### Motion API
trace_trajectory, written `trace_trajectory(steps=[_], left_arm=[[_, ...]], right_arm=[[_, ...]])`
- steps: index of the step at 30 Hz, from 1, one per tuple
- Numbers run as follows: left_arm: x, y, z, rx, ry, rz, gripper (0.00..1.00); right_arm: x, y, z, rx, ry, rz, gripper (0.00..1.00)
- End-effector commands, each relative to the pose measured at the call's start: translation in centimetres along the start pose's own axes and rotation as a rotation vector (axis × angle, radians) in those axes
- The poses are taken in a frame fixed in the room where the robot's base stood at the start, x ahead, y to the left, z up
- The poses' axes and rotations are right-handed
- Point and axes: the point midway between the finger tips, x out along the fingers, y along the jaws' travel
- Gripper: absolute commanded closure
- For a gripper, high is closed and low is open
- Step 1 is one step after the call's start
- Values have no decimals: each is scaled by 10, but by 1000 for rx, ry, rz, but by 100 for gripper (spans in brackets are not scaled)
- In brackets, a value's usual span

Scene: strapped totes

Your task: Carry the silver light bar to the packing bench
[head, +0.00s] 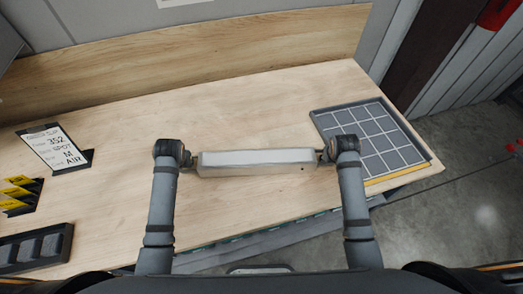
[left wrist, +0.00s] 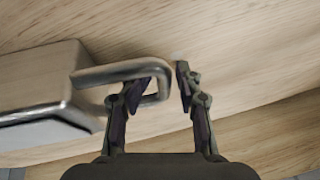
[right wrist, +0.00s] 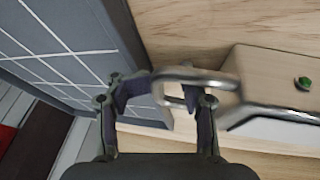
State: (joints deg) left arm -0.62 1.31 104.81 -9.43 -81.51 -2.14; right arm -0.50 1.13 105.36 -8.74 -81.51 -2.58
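The silver light bar (head: 258,162) lies lengthwise over the wooden packing bench (head: 240,115), between my two grippers. I cannot tell whether it touches the bench top. It has a metal loop handle at each end. My left gripper (head: 191,160) is at the left end; in the left wrist view its fingers are apart, with the handle (left wrist: 122,70) reaching between them. My right gripper (head: 324,156) is at the right end; in the right wrist view its fingers are apart on either side of the other handle (right wrist: 190,73). A small green button (right wrist: 303,83) shows on the bar.
A grey gridded tray (head: 376,140) sits at the bench's right end, close to my right gripper. An order card (head: 55,147), yellow-marked holders (head: 20,192) and a dark slotted block (head: 38,246) stand at the left. A wooden backboard (head: 190,55) closes the back. The bench middle is clear.

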Motion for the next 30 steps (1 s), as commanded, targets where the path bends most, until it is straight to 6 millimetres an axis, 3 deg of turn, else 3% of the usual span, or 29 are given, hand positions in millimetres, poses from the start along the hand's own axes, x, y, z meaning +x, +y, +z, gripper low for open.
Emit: trace_trajectory(steps=[1,9,21,30], left_arm=[[1,0,1,0,-2,0,65],[-2,0,1,0,-3,0,65],[-66,-2,0,-3,5,3,65],[-81,-2,1,-2,4,2,65]], right_arm=[[6,0,11,-7,-29,4,66],[5,1,10,-9,-28,6,66],[5,2,9,-10,-26,9,66],[4,2,9,-10,-25,10,66]])
